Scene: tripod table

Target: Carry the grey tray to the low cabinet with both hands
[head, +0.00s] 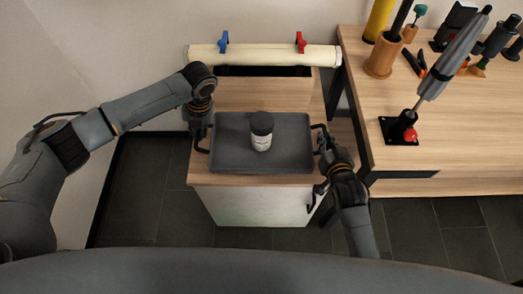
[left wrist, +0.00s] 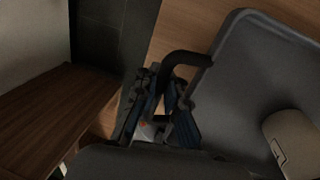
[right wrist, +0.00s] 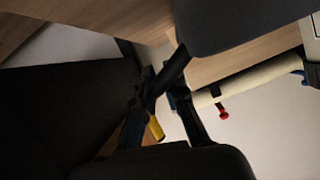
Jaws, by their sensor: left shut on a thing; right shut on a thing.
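The grey tray (head: 232,157) is level over the wooden top of the low cabinet (head: 252,206); I cannot tell whether it touches the top. A jar (head: 261,137) with a dark lid stands upright in the tray. My left gripper (head: 203,138) is shut on the tray's left handle, and the dark handle also shows between the fingers of the left gripper (left wrist: 170,98) in the left wrist view. My right gripper (head: 322,142) is shut on the right handle. In the right wrist view the right gripper (right wrist: 162,92) closes around that dark bar, and the tray's underside or edge is dark.
A cream pipe (head: 265,55) with a blue valve (head: 224,41) and a red valve (head: 300,42) runs along the wall behind the cabinet. A wooden workbench (head: 450,125) with several tools stands close on the right. Dark floor tiles (head: 150,195) are clear at the left.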

